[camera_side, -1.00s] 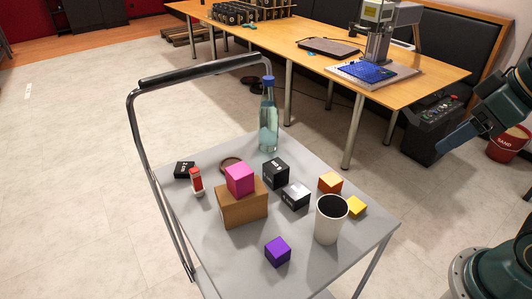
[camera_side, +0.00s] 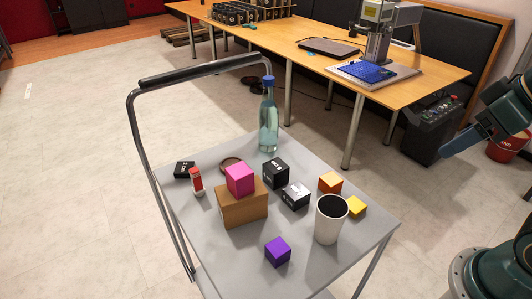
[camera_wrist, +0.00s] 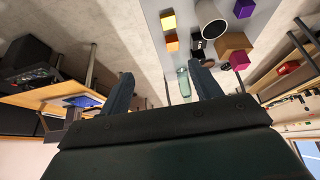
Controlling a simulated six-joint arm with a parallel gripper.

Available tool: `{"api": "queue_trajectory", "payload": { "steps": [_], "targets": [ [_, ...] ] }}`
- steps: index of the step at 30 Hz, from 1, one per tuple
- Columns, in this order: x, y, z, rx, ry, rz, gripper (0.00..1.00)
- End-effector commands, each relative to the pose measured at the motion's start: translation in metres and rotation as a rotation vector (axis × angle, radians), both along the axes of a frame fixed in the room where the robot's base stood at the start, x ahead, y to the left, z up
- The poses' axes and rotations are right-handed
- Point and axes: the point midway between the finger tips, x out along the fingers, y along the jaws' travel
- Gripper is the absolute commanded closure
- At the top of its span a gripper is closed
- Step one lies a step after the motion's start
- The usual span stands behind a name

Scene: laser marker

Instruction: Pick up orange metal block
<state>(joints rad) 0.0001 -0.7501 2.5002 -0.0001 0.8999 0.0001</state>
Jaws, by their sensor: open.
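The orange block (camera_side: 330,182) sits on the grey cart top, behind the white cup and beside the yellow block. It also shows in the wrist view (camera_wrist: 171,42), near the cart's edge, beyond my fingertips. My gripper (camera_side: 447,150) is at the right of the side view, well apart from the cart and above the floor. In the wrist view my two fingers (camera_wrist: 163,82) are spread wide with nothing between them.
The cart (camera_side: 345,267) also carries a white cup (camera_side: 329,222), a yellow block (camera_side: 356,207), a purple block (camera_side: 278,251), black boxes, a pink block (camera_side: 240,179) on a brown box (camera_side: 242,208), and a tall bottle (camera_side: 268,122). A wooden table (camera_side: 300,50) stands behind.

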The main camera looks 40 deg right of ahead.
Motion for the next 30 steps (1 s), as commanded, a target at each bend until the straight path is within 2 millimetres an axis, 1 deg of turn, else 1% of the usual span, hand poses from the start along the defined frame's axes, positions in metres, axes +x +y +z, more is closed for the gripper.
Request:
{"api": "queue_trajectory", "payload": {
  "steps": [5,7,16,20,23,26,30],
  "targets": [
    [0.0,0.0,0.0,0.0,0.0,0.0,0.37],
    [0.0,0.0,0.0,0.0,0.0,0.0,0.33],
    [0.001,0.0,0.0,-0.001,0.001,0.003,0.33],
    [0.004,0.0,0.001,-0.012,0.01,0.025,0.33],
    [0.011,0.001,0.002,-0.032,0.026,0.067,0.33],
    [0.021,0.002,0.002,-0.062,0.05,0.13,0.33],
    [0.041,0.003,0.002,-0.114,0.094,0.253,0.33]
  ]
}}
